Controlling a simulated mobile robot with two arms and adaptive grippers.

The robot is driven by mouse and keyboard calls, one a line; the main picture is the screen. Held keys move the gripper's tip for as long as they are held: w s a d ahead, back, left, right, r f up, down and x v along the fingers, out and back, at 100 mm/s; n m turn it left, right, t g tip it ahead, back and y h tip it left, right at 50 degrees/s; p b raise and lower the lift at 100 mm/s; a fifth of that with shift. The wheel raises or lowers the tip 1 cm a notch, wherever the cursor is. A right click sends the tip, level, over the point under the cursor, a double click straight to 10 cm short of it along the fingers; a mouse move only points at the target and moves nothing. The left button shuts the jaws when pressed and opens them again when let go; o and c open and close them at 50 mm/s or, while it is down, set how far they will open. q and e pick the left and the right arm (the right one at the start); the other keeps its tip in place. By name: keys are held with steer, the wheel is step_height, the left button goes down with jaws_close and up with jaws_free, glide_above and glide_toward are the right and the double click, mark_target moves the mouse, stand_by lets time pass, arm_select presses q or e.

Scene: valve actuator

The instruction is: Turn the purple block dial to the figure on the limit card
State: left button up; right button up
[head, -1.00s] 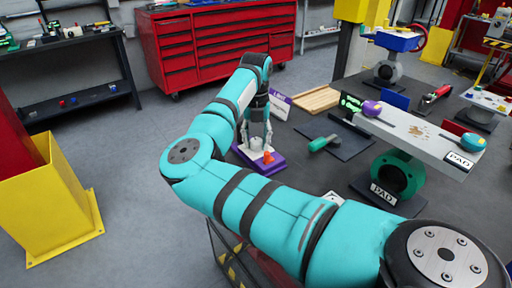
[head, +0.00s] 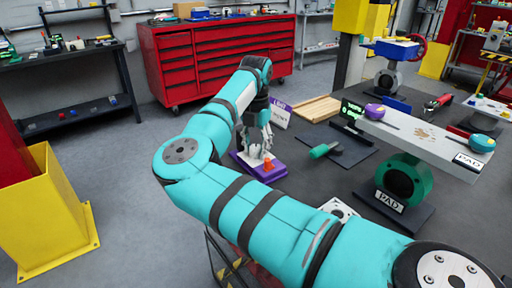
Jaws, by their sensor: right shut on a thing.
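The purple block (head: 272,174) sits on the dark bench top, with a pale dial piece (head: 246,160) and a small orange part (head: 268,163) on it. My right gripper (head: 260,152) points down at the block, its fingers shut on the dial. The fingers partly hide the dial, and its setting is too small to read. The limit card (head: 281,113), white with a purple band, stands just behind the gripper; its figure cannot be read. My left gripper is not in view.
A green-handled tool (head: 323,150) lies on a dark mat right of the block. A wooden tray (head: 316,109) is behind. A valve body (head: 405,178) with a grey plate (head: 425,137) stands at the right. A red tool cabinet (head: 215,58) is at the back.

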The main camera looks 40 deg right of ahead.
mark_target(256, 147)
steer(key=o, duration=1.2)
steer(key=shift+c, duration=0.2)
steer(key=shift+r, duration=0.1)
step_height(256, 147, up, 12)
